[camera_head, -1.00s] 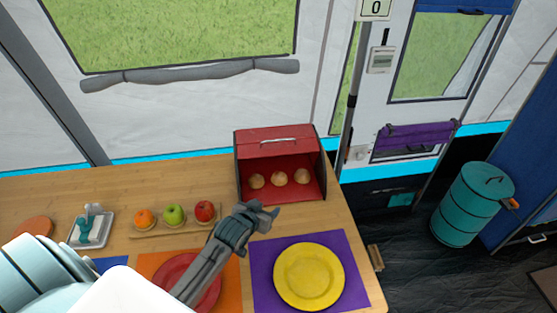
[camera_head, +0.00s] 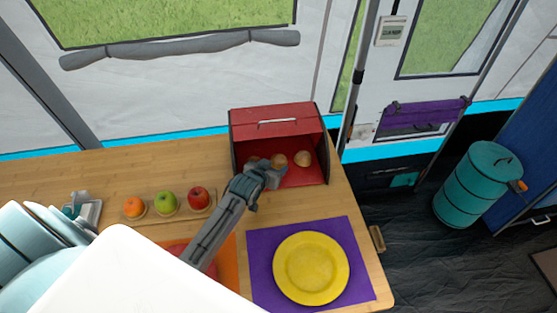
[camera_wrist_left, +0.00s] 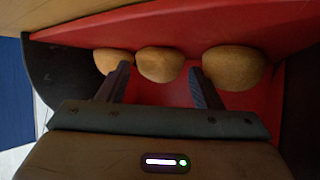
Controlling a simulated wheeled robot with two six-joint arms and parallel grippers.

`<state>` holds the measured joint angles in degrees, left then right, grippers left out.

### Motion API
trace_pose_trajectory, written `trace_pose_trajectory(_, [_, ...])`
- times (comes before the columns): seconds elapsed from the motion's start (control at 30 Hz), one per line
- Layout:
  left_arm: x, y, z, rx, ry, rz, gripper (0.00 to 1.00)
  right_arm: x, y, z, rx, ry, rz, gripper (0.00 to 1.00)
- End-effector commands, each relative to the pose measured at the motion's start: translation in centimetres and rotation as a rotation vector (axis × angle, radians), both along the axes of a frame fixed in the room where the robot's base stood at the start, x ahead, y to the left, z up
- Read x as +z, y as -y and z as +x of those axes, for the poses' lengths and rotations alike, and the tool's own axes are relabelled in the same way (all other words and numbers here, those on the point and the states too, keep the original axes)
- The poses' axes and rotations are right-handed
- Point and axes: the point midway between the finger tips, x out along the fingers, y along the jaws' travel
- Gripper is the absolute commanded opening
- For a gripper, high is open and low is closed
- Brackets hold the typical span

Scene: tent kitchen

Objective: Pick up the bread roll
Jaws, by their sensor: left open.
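Bread rolls sit inside the open red bread box (camera_head: 276,118) at the back of the table. In the head view one roll (camera_head: 303,158) is clear on the right and another roll (camera_head: 279,160) is beside my gripper; the left one is hidden. My left gripper (camera_head: 272,171) reaches into the box front, open and empty. The left wrist view shows the left roll (camera_wrist_left: 108,60), the middle roll (camera_wrist_left: 160,64) and the right roll (camera_wrist_left: 234,67). There the open fingers point at the rolls, with the middle roll in line with the gap. My right gripper is not in view.
An orange (camera_head: 134,207), a green apple (camera_head: 166,202) and a red apple (camera_head: 199,197) stand on a wooden holder to the left. A yellow plate (camera_head: 311,268) lies on a purple mat (camera_head: 262,262) in front. The box's side walls and top are close around my gripper.

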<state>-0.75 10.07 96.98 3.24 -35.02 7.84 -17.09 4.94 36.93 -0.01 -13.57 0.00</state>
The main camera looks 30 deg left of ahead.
Motion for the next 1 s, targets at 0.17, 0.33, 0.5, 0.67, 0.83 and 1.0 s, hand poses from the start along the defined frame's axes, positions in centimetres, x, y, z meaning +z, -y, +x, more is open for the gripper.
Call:
trace_pose_trajectory(0.17, [-0.9,-0.2,2.3,0.001,-0.002,0.0,0.59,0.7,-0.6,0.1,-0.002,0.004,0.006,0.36])
trace_pose_trajectory(0.33, [-1.5,-0.3,3.2,0.0,-0.001,0.0,0.59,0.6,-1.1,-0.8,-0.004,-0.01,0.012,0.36])
trace_pose_trajectory(0.5, [-1.5,-0.3,3.2,0.0,-0.001,0.001,0.59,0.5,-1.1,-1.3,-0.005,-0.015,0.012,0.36])
trace_pose_trajectory(0.67, [-1.5,-0.3,3.2,0.0,-0.001,0.001,0.39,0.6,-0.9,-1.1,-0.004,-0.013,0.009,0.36])
trace_pose_trajectory(0.83, [-1.5,-0.3,3.2,0.0,-0.001,0.001,0.32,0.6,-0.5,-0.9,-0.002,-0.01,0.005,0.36])
trace_pose_trajectory(1.0, [-1.5,-0.3,3.2,0.0,-0.001,0.001,0.32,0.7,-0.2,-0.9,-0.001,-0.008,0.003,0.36])
